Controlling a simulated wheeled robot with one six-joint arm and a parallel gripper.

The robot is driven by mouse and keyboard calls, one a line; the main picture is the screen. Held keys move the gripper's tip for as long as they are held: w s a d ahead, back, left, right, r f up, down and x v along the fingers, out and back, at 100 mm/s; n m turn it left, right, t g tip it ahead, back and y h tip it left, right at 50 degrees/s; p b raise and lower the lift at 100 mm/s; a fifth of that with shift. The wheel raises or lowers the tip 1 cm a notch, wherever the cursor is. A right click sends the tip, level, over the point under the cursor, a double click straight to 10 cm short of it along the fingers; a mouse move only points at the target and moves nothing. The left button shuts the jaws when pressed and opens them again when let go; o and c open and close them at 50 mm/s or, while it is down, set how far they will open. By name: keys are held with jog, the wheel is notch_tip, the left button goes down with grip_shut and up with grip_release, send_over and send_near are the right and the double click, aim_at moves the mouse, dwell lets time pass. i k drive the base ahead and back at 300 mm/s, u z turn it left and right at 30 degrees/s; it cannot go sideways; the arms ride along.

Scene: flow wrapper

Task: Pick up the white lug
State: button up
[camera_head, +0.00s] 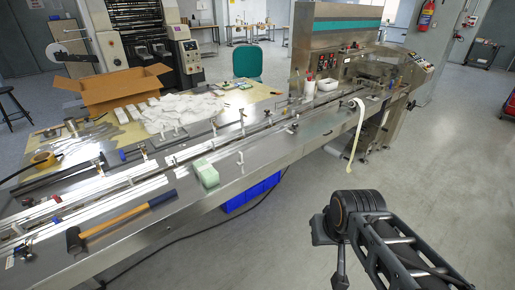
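Small white upright pieces stand along the steel infeed of the wrapping machine. One that may be the white lug (240,157) stands on the front part of the steel bed, right of a pale green block (206,174). It is too small to make out its shape well. My arm (372,232) is at the lower right, over the floor and in front of the machine, well apart from that piece. Dark parts stick out at its left end, but I cannot make out the gripper's fingers or whether they are open. Nothing held shows.
A hammer (120,219) lies on the front left of the steel bed. An open cardboard box (118,88) and a heap of white packets (180,110) lie behind. A pale strip (355,135) hangs over the front edge. Blue crates (250,193) stand below.

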aim_at(240, 162)
jog(key=u, duration=0.2)
jog(key=i, duration=0.95)
jog(key=u, duration=0.6)
jog(key=i, duration=0.3)
jog(key=u, duration=0.25)
